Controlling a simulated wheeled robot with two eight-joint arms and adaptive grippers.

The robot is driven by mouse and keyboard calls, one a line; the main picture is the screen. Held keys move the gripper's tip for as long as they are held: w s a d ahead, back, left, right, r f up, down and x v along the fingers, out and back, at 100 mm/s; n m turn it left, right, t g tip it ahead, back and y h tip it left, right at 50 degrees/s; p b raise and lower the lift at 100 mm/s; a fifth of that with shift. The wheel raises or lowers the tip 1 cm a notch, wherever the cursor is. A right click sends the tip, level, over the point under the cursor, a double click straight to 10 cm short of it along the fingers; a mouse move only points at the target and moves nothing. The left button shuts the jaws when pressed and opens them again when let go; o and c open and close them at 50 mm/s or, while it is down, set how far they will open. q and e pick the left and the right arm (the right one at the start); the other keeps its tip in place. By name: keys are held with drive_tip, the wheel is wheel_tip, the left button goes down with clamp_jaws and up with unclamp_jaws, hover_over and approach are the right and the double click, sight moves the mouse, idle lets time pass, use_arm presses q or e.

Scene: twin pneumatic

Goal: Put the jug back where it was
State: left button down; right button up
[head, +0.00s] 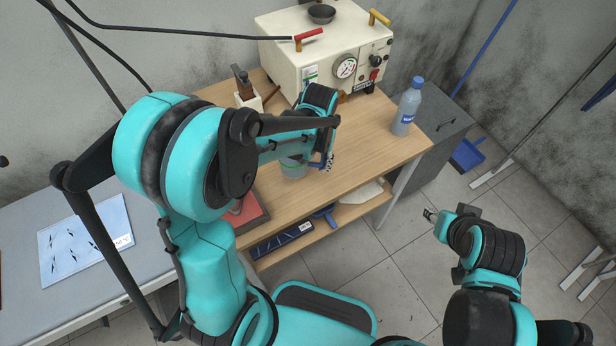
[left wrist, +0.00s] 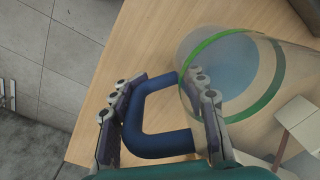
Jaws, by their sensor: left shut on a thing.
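The jug is clear with a green band and a blue handle. In the head view the jug (head: 293,168) shows in part below my left arm, over the front part of the wooden table (head: 365,150). My left gripper (head: 326,162) is at its right side. In the left wrist view my left gripper (left wrist: 160,98) has its fingers on either side of the blue handle (left wrist: 150,143), shut on it. The clear body (left wrist: 235,75) of the jug is beside the right finger. I cannot tell whether its base touches the tabletop. My right gripper (head: 431,215) hangs away from the table, apart from everything.
A cream machine (head: 330,50) with a gauge stands at the table's back. A water bottle (head: 407,107) stands near the right edge. A red tray (head: 245,213) lies at the front left. A shelf (head: 300,238) below holds a dark box.

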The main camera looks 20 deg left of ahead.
sight(309, 182)
use_arm(q)
drive_tip(key=shift+s+a+f, duration=0.4)
drive_tip(key=shift+a+f, duration=0.15)
drive_tip(key=shift+a, duration=0.05)
drive_tip(key=shift+f, duration=0.15)
drive_tip(key=shift+f+b, duration=1.1)
drive_tip(key=shift+f, duration=0.7)
drive_tip(key=shift+f, duration=0.2)
drive_tip(key=c, duration=0.8)
unclamp_jaws()
drive_tip(key=shift+r, duration=0.1)
